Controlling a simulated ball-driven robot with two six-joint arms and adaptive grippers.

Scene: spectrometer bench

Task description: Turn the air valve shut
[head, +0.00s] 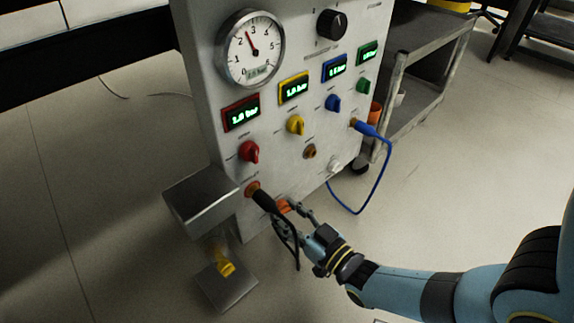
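A grey panel (208,68) carries a round gauge (250,48) and red (249,151), yellow (295,124), blue (333,102) and green (363,86) knobs under lit displays. No legible label tells which part is the air valve. A yellow handle-like part (226,268) shows low on the left, under a metal box. My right gripper (290,215) is at the panel's lower edge, its fingers close to an orange part (284,205). The black cable partly covers this spot, so I cannot tell whether the fingers touch or grip the part. My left gripper is out of view.
A black plug (262,199) with a hanging black cable sits in the panel beside my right gripper. A blue plug (366,128) with a looped blue cable is further right. The metal box (200,195) juts out on the left.

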